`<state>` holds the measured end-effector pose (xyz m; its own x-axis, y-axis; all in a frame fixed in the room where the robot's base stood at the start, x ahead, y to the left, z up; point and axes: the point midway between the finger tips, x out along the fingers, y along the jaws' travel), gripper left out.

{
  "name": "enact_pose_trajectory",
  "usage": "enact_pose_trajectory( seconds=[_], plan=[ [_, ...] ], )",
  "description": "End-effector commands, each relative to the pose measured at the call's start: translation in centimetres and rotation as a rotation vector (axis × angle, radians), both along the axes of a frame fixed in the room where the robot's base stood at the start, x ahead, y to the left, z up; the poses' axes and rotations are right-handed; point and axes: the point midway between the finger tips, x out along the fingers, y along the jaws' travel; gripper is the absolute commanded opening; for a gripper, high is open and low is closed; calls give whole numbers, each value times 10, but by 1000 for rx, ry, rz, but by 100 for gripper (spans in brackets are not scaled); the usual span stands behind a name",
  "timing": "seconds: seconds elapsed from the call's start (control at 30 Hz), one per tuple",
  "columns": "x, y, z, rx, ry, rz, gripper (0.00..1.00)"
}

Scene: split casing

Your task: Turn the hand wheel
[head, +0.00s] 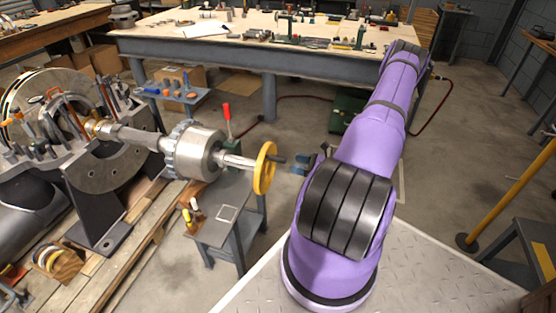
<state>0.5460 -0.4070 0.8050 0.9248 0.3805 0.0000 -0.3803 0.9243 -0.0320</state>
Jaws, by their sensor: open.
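The yellow hand wheel (264,172) stands upright at the right end of a metal shaft (236,161), seen nearly edge-on. A dark handle (278,158) sticks out from its right side. My gripper (300,165) shows as small blue-grey fingertips just right of the wheel, beside my purple arm. The fingers look apart and empty, with a gap between them and the wheel's rim. The rest of the gripper and wrist is mostly hidden behind my arm.
A toothed metal drum (192,150) sits on the shaft, left of the wheel. A red-handled lever (227,118) rises behind it. A small grey stand (215,232) is below the wheel. A long workbench (250,62) with tools crosses the back. A yellow post (510,192) stands right.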

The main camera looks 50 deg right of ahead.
Motion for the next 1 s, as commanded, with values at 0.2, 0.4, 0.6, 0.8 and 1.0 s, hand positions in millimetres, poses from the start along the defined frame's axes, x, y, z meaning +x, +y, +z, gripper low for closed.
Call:
enact_pose_trajectory(
  seconds=[0.2, 0.4, 0.6, 0.8, 1.0],
  plan=[
    [38, 16, 0, 0, -1, 3, 54],
    [64, 27, 0, -1, 0, 4, 54],
    [76, 31, 1, -1, -1, 2, 54],
    [77, 32, 1, -1, -1, 2, 54],
    [77, 32, 1, -1, 0, 2, 31]
  ],
)
